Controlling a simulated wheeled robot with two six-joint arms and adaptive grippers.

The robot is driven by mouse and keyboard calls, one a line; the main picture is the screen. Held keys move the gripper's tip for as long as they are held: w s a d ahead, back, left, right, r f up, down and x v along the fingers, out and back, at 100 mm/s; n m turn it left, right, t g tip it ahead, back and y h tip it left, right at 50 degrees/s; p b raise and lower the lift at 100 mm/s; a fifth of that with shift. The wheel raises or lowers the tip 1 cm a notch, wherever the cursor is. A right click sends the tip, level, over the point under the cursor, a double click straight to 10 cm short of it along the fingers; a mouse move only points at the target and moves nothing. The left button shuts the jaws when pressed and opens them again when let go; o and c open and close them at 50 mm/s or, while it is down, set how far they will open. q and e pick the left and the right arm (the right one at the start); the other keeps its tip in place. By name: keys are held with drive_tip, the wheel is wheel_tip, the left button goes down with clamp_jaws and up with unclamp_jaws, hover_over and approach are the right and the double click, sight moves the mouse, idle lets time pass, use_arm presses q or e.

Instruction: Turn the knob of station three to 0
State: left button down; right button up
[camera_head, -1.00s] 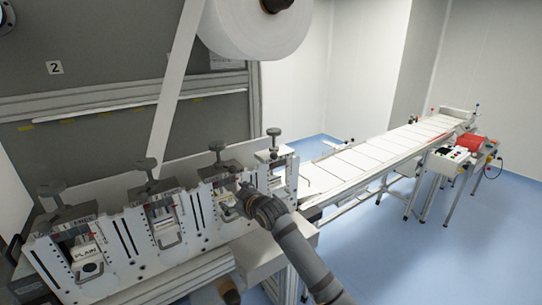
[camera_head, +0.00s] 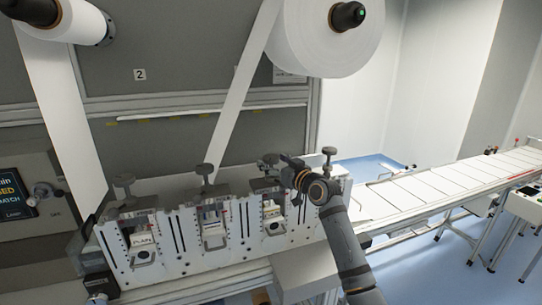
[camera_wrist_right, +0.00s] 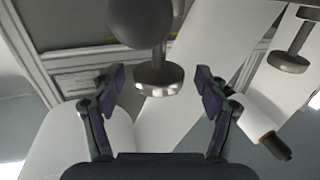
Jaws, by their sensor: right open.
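The machine's white front (camera_head: 186,240) carries a row of stations, each with a grey T-shaped knob on top. The third knob from the left (camera_head: 268,157) is partly behind my right gripper (camera_head: 284,164), which reaches in from the right at its height. In the right wrist view, the open fingers (camera_wrist_right: 160,92) stand on either side of a grey knob disc (camera_wrist_right: 158,80) with its stem, with visible gaps; it appears farther off than the tips. I cannot read any number or setting on it. My left gripper is not in view.
Other knobs stand close by: the first (camera_head: 123,182), second (camera_head: 205,169) and fourth (camera_head: 329,152). A white web strip (camera_head: 238,100) runs down behind the row from a large roll (camera_head: 318,45). A conveyor (camera_head: 430,195) extends right. A dark rounded part (camera_wrist_right: 140,20) blocks part of the wrist view.

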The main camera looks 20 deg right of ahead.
drive_tip(key=shift+x, duration=0.85)
drive_tip(key=c, duration=1.2)
drive_tip(key=shift+o, duration=0.2)
drive_tip(key=n+g+y+b, duration=0.1)
drive_tip(key=b, duration=0.2)
drive_tip(key=n+y+b, duration=0.1)
drive_tip(key=y+b, duration=0.1)
drive_tip(key=b, duration=0.2)
drive_tip(key=n+g+y+b, duration=0.1)
drive_tip(key=y+b, duration=0.1)
drive_tip(key=b, duration=0.1)
drive_tip(key=shift+d+f+n+g, duration=0.1)
drive_tip(key=shift+f+n+g, duration=0.2)
drive_tip(key=shift+n, duration=0.1)
drive_tip(key=shift+r+n+g+y+b, duration=0.25)
drive_tip(key=shift+n+g+y+b, duration=0.8)
drive_tip(key=shift+y, duration=0.45)
drive_tip(key=shift+g, duration=0.25)
drive_tip(key=o, duration=1.2)
drive_tip(key=shift+c, duration=0.2)
